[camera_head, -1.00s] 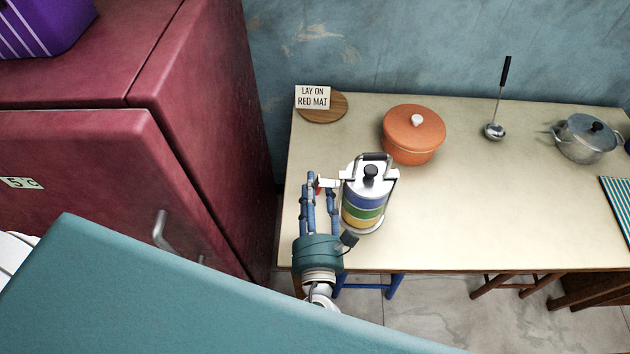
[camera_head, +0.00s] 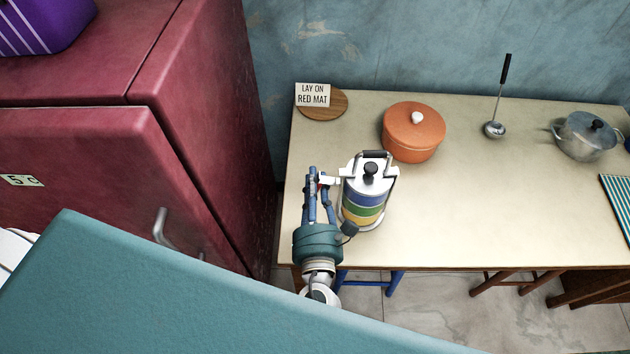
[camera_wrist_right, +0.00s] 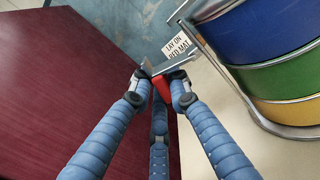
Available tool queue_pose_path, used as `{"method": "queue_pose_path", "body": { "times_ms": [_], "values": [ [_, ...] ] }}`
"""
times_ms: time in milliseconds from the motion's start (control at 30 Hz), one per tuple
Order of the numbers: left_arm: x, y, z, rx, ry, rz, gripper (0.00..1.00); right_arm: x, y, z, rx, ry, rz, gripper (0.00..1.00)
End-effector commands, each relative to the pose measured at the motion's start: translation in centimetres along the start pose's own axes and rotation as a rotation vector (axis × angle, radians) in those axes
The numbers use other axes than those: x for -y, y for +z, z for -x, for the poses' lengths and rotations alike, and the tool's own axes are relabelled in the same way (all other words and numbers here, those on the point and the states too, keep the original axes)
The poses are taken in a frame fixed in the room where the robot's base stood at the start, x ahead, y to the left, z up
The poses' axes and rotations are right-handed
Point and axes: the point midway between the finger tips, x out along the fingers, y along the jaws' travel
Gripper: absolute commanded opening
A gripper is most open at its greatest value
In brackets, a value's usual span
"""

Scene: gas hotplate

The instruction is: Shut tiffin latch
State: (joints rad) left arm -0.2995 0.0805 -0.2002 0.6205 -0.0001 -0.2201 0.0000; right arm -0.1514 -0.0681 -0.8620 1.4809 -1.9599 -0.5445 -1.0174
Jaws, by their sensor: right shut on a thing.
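The tiffin (camera_head: 362,207) stands upright near the left front of the table, with a silver lid, black knob and blue, green and yellow bands. A metal frame with a black grip (camera_head: 374,154) rises around it. The latch (camera_head: 328,181) sticks out from the tiffin's upper left side as a pale plate. Its red tab (camera_wrist_right: 160,86) shows in the right wrist view. My right gripper (camera_head: 314,182) is left of the tiffin, its blue fingers shut on the latch's red tab. The fingers partly hide the tab. My left gripper is not in view.
An orange pot (camera_head: 413,132) stands behind the tiffin, to the right. A round wooden board (camera_head: 325,112) with a "LAY ON RED MAT" sign (camera_head: 312,95) is at the back left. A ladle (camera_head: 494,130) and grey pot (camera_head: 586,139) are farther right. A red cabinet (camera_head: 205,130) stands left of the table.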

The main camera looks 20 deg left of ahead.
Motion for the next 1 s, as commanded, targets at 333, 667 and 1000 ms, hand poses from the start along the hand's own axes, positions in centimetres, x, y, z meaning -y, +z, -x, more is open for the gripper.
{"method": "queue_pose_path", "body": {
  "times_ms": [333,667,1000],
  "values": [
    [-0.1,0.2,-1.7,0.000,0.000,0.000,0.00,-0.2,0.6,0.1,0.000,0.000,-0.211,0.00],
    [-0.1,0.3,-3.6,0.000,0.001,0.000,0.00,-0.2,2.0,0.1,-0.001,0.001,-0.523,0.00],
    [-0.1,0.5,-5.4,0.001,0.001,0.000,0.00,0.2,3.5,0.1,-0.002,0.000,-0.846,0.00]
  ]
}}
